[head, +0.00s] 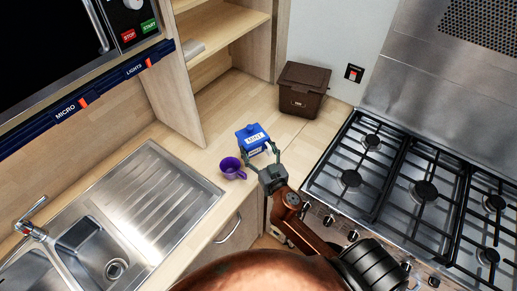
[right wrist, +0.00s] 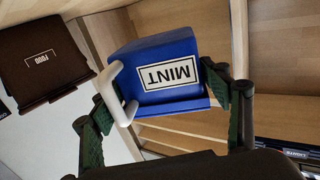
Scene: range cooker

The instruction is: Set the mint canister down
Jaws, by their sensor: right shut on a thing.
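The blue mint canister (head: 252,140) has a white label and shows over the wooden counter, behind the purple mug. In the right wrist view the canister (right wrist: 165,75) appears upside down, with its MINT label and a white handle towards the camera. My right gripper (head: 262,158) is shut on it, with one finger on each side (right wrist: 168,115). Whether the canister's base touches the counter cannot be told, as its lower part is largely hidden by the gripper. My left gripper is not in view.
The purple mug (head: 232,168) stands close beside the canister, to the left and nearer. A brown lidded food bin (head: 303,90) stands at the back by the wall. The gas hob (head: 400,190) lies to the right, the sink (head: 110,225) to the left. Bare counter (head: 215,105) lies behind.

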